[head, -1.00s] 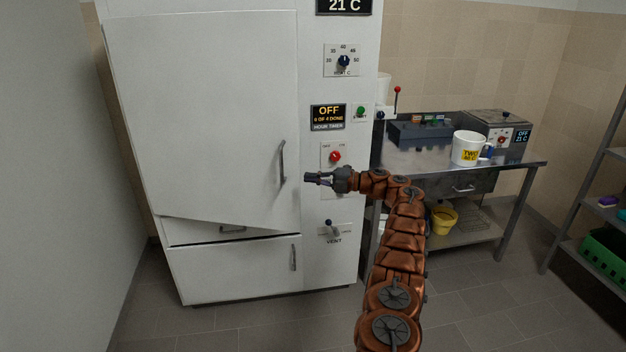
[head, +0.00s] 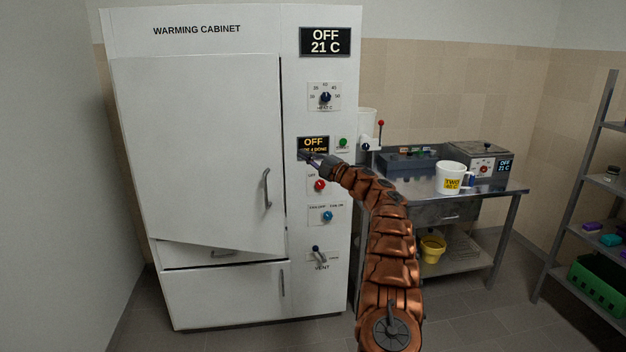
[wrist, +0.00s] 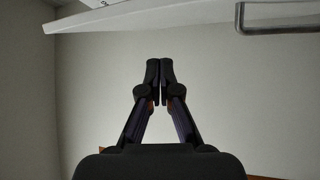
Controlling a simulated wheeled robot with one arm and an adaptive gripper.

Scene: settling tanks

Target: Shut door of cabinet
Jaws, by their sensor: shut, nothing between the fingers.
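The white warming cabinet (head: 200,28) stands on the left in the head view. Its large upper door (head: 195,150) is ajar; the slanted lower edge stands out from the body and shows a gap with a drawer-like handle behind it. The door's grey bar handle (head: 267,188) is near its right edge. My gripper (head: 304,156) is shut and empty, in front of the control panel by the hour timer, right of and above the handle. In the wrist view my fingers (wrist: 160,80) are together, a pale panel edge (wrist: 130,14) and grey handle (wrist: 285,30) above them.
The control panel holds a heat knob (head: 325,97), red knob (head: 319,185), blue knob (head: 327,216) and vent lever (head: 318,256). A shelf rack (head: 590,200) is far right. Floor before the cabinet looks clear.

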